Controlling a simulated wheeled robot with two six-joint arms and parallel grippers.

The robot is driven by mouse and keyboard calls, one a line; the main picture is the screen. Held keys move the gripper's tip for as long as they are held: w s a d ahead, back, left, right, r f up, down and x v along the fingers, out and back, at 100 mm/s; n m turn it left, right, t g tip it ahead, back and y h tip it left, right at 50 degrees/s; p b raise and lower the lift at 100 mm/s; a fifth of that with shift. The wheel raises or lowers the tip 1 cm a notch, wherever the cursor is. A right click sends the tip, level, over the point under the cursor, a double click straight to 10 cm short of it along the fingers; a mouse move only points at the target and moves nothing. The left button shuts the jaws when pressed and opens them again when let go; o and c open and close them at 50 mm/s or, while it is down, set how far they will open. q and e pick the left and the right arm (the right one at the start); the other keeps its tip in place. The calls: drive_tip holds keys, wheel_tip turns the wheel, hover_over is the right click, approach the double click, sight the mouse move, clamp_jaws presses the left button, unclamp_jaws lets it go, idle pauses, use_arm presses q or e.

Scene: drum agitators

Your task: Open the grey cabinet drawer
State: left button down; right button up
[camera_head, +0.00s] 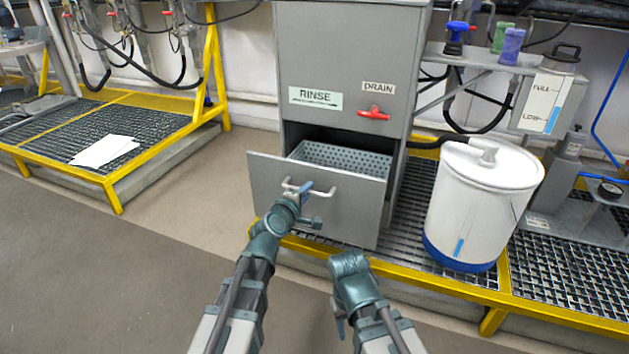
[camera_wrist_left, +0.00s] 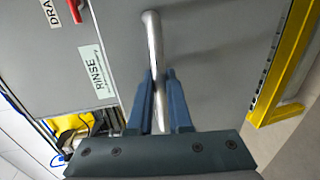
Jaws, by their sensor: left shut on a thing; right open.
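The grey cabinet (camera_head: 350,70) stands at the centre of the head view. Its drawer (camera_head: 262,180) is pulled partway out, and a perforated grey basket (camera_head: 345,158) shows inside it. The drawer's bar handle (camera_head: 326,193) is on the front panel. The left wrist view shows the metal bar (camera_wrist_left: 152,45) between the two blue-grey fingers (camera_wrist_left: 159,98). My right gripper (camera_head: 337,318) is low in the head view, apart from the drawer front; its fingers are hard to make out.
A white drum (camera_head: 480,205) with a blue base stands right of the cabinet on a yellow-edged grating (camera_head: 420,272). A red drain handle (camera_head: 373,113) is above the drawer. Another grated platform (camera_head: 70,130) is at left. The floor (camera_head: 90,270) in front is clear.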

use_arm(q)
drive_tip(key=shift+f+v, duration=0.15)
drive_tip(key=shift+v, duration=0.55)
drive_tip(key=shift+f+v, duration=0.15)
drive_tip(key=shift+v, duration=0.55)
use_arm(e)
drive_tip(key=shift+s+a, duration=0.15)
drive_tip(key=shift+s, duration=0.35)
use_arm(q)
drive_tip(key=c, duration=0.8)
unclamp_jaws()
drive_tip(key=shift+c, duration=0.2)
